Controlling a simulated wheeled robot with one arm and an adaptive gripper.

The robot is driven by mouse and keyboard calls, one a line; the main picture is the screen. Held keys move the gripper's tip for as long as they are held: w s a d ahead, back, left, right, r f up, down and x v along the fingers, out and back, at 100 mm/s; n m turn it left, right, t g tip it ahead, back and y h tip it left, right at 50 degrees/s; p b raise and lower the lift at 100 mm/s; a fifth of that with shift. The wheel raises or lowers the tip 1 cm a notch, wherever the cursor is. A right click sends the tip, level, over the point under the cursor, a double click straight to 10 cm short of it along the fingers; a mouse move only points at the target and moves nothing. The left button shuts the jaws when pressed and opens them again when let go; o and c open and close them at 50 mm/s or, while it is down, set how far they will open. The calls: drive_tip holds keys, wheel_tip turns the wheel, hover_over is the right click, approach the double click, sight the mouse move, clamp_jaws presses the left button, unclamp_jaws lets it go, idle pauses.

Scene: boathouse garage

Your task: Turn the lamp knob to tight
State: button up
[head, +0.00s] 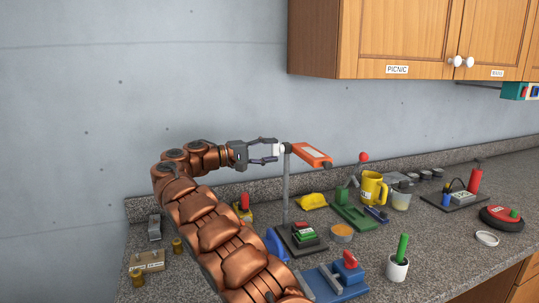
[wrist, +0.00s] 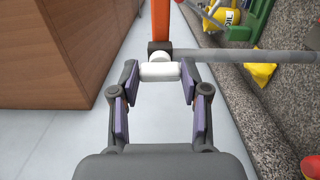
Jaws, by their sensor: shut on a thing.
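The lamp has an orange head (head: 313,155) on a thin grey post (head: 286,190) that rises from the counter. Its white knob (wrist: 160,71) sits at the joint between head and post, and also shows small in the head view (head: 281,149). My gripper (head: 276,150) reaches it from the left, level with the top of the post. In the wrist view my gripper's fingertips (wrist: 160,75) are on either side of the knob, shut on it. The knob lies crosswise between them. No tight mark is readable.
The granite counter (head: 440,240) below is crowded. A yellow mug (head: 373,187), a green-handled tool in a white cup (head: 397,266) and a blue block with a red knob (head: 347,267) stand there. Wooden cabinets (head: 400,40) hang upper right. Air around the lamp head is clear.

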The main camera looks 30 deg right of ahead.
drive_tip(key=shift+f, duration=0.1)
idle(0.3)
drive_tip(key=o, duration=1.1)
drive_tip(key=shift+o, duration=0.2)
drive_tip(key=v, duration=0.7)
drive_tip(key=shift+a, duration=0.25)
